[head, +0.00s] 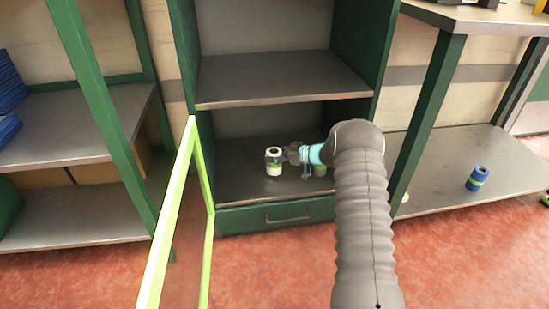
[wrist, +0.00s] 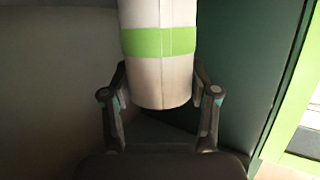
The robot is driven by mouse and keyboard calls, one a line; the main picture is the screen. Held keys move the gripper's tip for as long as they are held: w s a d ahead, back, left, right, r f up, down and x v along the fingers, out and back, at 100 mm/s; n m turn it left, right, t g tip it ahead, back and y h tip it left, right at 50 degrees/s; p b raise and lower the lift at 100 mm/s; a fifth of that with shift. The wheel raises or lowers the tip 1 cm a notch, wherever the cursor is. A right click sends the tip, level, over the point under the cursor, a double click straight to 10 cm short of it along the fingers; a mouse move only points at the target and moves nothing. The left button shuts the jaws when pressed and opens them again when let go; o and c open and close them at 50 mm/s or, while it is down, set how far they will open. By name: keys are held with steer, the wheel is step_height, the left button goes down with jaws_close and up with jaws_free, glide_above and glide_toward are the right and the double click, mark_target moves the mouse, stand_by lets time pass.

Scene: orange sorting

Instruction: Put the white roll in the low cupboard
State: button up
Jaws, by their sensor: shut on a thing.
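The white roll (head: 274,169) has a green band and a dark top opening, and stands upright inside the low cupboard (head: 240,192). My gripper (head: 284,156) reaches in from the right and is shut on the roll. In the wrist view the roll (wrist: 160,80) sits between the two fingers of my gripper (wrist: 160,95). I cannot tell whether the roll's base touches the cupboard floor. The cupboard's lime-framed door (head: 170,215) stands open at the left.
A grey shelf (head: 285,78) lies above, and a drawer (head: 285,216) below. A blue roll (head: 477,178) stands on the right-hand rack. The cupboard floor left of the roll is clear.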

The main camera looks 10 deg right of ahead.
steer(key=shift+f, duration=0.55)
steer(key=shift+f, duration=0.1)
steer(key=o, duration=1.3)
